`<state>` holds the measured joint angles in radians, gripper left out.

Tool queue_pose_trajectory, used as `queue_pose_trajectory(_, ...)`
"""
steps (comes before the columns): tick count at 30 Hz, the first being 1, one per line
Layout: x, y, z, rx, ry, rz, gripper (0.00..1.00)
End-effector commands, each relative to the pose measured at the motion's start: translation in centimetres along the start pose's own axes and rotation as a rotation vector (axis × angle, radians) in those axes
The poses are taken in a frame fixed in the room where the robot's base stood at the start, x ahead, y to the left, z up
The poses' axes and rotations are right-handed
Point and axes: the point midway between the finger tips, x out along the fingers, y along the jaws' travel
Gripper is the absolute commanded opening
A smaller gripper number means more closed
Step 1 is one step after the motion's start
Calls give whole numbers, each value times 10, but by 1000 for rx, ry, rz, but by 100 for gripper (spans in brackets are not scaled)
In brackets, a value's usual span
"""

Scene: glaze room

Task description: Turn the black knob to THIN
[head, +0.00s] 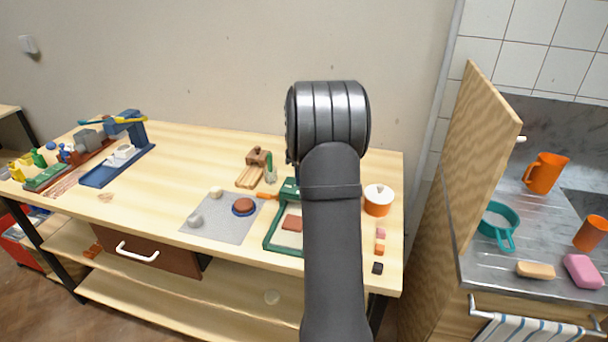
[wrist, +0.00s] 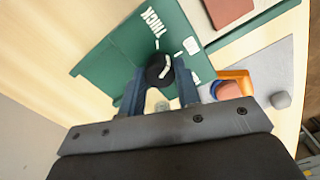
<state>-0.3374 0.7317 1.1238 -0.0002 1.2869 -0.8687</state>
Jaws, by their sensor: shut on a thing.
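The black knob (wrist: 157,69) sits on a green panel (wrist: 117,50) in the wrist view and has a white line on its top. My gripper (wrist: 159,88) is shut on the knob, with one dark blue finger on each side. The word THICK (wrist: 153,20) is printed on the panel beyond the knob. Other white marks lie to the knob's right, and I cannot read THIN among them. In the head view, part of the green panel (head: 290,186) shows beside my arm. My arm hides the knob and gripper there.
A green-framed tray (head: 268,232) with a reddish tile (head: 292,222) stands near the panel. A grey mat (head: 222,218) lies left of it. An orange pot with a white lid (head: 378,200) stands right of my arm.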

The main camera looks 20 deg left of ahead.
Motion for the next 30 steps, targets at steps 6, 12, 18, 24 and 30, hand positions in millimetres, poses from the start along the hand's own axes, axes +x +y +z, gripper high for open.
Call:
queue_pose_trajectory(6, 0, 0, -1, 203, 2, 1, 7)
queue_pose_trajectory(12, 0, 0, -1, 393, 3, 1, 7)
queue_pose_trajectory(18, 0, 0, -1, 583, 3, 1, 7)
queue_pose_trajectory(24, -1, 0, -1, 772, 4, 1, 7)
queue_pose_trajectory(30, -1, 0, -1, 962, 4, 1, 7)
